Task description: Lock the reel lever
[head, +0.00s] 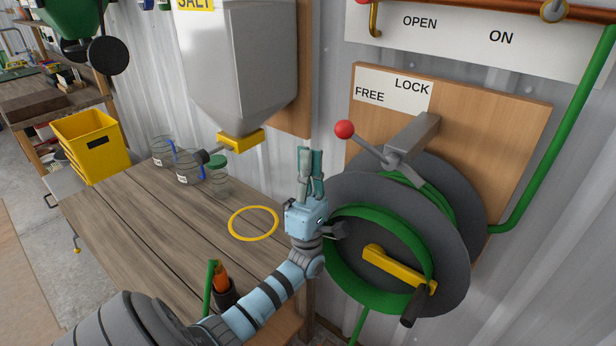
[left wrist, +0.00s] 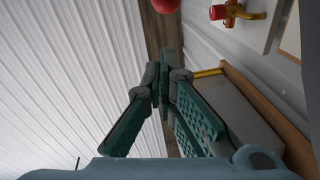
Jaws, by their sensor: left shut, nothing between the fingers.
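The reel lever (head: 372,149) is a thin grey rod with a red ball knob (head: 344,129). It runs up and left from a grey bracket (head: 412,140) above the reel, with the knob on the FREE side, just below that word on the FREE/LOCK label (head: 393,92). My left gripper (head: 311,150) points upward, left of the knob and a little lower, apart from it in the picture. Its teal fingers are shut and empty. In the left wrist view the fingertips (left wrist: 165,58) are together, and a red ball (left wrist: 166,5) shows at the top edge. My right gripper is out of view.
The hose reel (head: 460,225), with green hose and a yellow crank (head: 395,266), stands right of my left gripper. A salt hopper (head: 238,70) hangs behind.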

